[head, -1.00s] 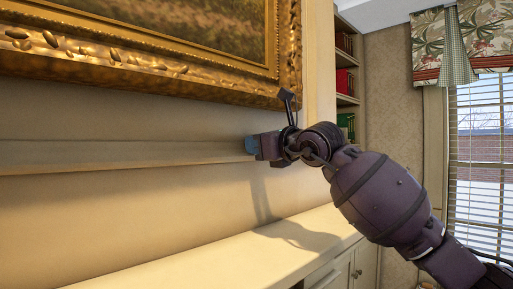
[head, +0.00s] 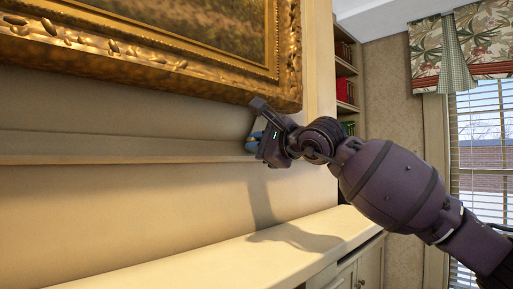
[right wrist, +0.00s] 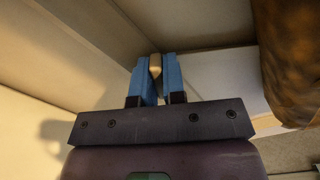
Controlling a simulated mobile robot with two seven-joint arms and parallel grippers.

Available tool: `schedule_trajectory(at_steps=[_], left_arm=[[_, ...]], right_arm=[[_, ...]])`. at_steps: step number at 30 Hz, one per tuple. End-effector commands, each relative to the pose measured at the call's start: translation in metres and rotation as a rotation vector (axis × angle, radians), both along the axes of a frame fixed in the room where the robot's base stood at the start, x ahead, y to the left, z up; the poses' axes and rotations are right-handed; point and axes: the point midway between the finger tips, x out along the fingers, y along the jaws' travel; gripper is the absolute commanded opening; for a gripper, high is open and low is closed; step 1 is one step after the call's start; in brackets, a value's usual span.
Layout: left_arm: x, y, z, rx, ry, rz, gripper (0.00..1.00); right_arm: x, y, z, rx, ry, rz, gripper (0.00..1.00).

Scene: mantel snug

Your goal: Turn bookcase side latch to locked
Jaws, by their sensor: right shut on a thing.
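My right gripper (head: 254,142) is at the cream wall moulding below the gold frame, its arm coming in from the right. The piece is narrow and mostly hidden between the fingers, so I cannot tell which way the latch is turned. In the head view the fingers and wrist hide it. My left gripper is not in view.
The gilt picture frame (head: 150,70) hangs just above my right gripper. A cream ledge (head: 230,258) runs below, with cabinet doors (head: 360,273) under it. Bookshelves with books (head: 345,88) and a window (head: 483,150) are at the right.

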Motion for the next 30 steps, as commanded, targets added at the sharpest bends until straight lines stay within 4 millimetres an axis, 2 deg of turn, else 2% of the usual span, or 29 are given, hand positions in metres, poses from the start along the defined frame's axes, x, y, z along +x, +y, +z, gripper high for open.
schedule_trajectory(at_steps=[15, 30], left_arm=[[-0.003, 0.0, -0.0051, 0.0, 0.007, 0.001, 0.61], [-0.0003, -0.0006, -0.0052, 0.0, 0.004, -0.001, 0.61]], right_arm=[[-0.0003, 0.0004, -0.0003, -0.268, -0.269, 0.001, 0.0], [-0.0007, 0.0005, 0.0003, -0.337, -0.339, 0.002, 0.0]])
